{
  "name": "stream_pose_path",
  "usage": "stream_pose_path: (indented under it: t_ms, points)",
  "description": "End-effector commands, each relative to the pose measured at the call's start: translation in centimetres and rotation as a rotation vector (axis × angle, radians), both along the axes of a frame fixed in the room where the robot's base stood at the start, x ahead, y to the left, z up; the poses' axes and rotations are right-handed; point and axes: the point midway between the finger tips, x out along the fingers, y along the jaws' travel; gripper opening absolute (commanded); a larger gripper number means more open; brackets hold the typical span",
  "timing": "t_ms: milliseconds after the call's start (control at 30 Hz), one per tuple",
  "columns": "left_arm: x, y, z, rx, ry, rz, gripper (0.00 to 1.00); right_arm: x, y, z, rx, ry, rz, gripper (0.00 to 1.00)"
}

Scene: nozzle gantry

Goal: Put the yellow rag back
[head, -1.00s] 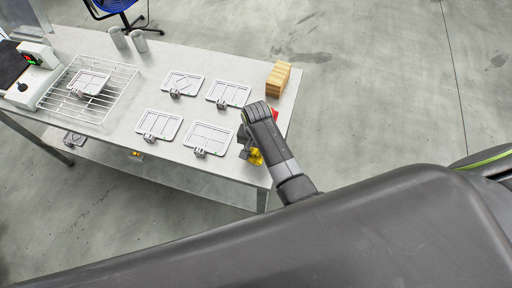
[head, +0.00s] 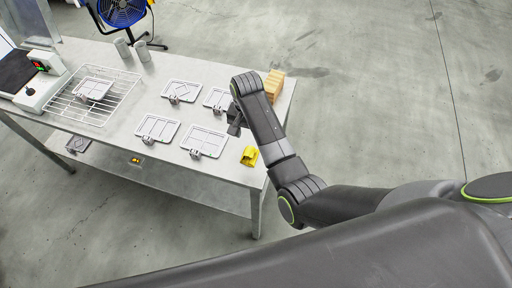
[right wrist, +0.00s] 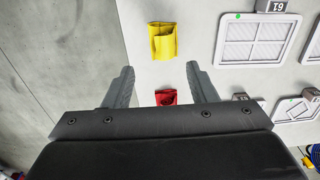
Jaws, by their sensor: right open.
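The yellow rag (head: 250,156) lies folded on the white table near its front right corner. In the right wrist view the yellow rag (right wrist: 162,41) lies beyond my fingertips, apart from them. My right gripper (head: 235,121) is over the table, farther back than the rag. In the right wrist view my right gripper (right wrist: 160,70) has its fingers spread with nothing held. A red rag (right wrist: 166,97) shows on the table between the fingers. In the head view my arm hides it. My left gripper is not in view.
Several white framed plates (head: 205,140) with small grey blocks lie on the table (head: 150,160) left of the rag. A wooden block stack (head: 274,84) stands at the right edge behind my arm. A wire rack (head: 115,98) and two grey cups (head: 142,49) are farther left.

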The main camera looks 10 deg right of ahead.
Motion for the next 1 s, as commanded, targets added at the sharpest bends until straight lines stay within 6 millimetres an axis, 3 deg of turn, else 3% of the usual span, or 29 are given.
stream_pose_path:
  t_ms: [167, 467, 633, 767, 1000]
  points:
    - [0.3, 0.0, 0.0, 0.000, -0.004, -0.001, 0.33, 0.5, 0.3, 1.0, 0.000, 0.000, 0.004, 0.52]
    - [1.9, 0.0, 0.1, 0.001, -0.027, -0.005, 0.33, 0.8, -0.3, 0.7, 0.008, -0.040, 0.008, 0.52]
    - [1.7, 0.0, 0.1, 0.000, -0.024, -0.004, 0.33, 2.3, -3.2, 0.5, 0.031, -0.291, 0.045, 0.52]
    - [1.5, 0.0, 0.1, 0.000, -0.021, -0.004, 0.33, 3.1, -5.8, 1.7, 0.017, -0.525, 0.090, 0.52]
    - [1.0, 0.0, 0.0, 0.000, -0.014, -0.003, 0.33, 2.8, -9.4, 2.8, -0.054, -0.785, 0.166, 0.52]
